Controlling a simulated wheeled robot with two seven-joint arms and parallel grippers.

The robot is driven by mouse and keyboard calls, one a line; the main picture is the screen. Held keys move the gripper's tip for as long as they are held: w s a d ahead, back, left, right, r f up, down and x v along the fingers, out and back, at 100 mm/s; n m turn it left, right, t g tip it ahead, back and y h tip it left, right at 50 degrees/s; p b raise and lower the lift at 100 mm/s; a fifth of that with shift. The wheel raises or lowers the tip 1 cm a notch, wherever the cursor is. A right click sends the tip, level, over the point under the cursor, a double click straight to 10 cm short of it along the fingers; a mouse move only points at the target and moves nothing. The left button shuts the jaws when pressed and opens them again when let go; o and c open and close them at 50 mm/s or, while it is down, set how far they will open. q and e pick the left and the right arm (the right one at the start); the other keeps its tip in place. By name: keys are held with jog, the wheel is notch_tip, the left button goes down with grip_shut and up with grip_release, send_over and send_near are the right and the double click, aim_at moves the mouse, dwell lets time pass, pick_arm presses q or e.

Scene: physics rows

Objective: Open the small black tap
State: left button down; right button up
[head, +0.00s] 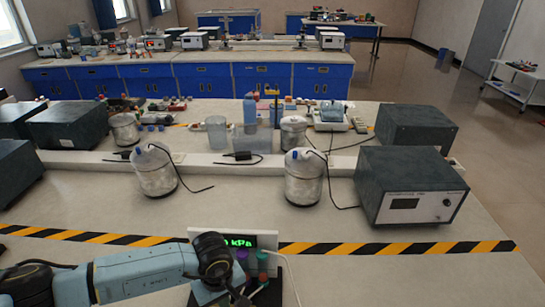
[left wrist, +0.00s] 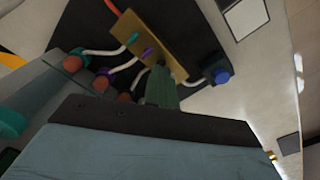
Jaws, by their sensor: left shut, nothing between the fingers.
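In the left wrist view my left gripper (left wrist: 161,88) is shut and empty, its fingers reaching close to a tan block (left wrist: 150,45). Pale tubes with teal, purple and reddish ends join this block, and an orange-red tube meets its upper end. A dark fitting with a blue knob (left wrist: 221,75) sits at its lower right end. I cannot clearly pick out a small black tap; it may be hidden or dark against the black base (left wrist: 85,25). In the head view my left arm's dark joint covers part of the apparatus, and the fingers do not show clearly. My right gripper is not in view.
A panel with a green kPa readout (head: 262,240) stands behind the apparatus. Striped tape (head: 400,248) crosses the bench. Two glass jars (head: 156,172) (head: 304,178) and a grey instrument box (head: 410,187) stand farther back. The bench right of the apparatus is clear.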

pick_arm(q)
jog(key=n, duration=0.7)
dwell(0.3)
jog(key=n+p, duration=0.1)
jog(key=n, duration=0.5)
jog(key=shift+n+p, duration=0.3)
jog(key=shift+n, duration=0.1)
jog(key=c, duration=2.2)
grip_release()
jog(key=c, duration=1.9)
grip_release()
jog(key=shift+c, duration=0.2)
jog(key=shift+r, duration=0.1)
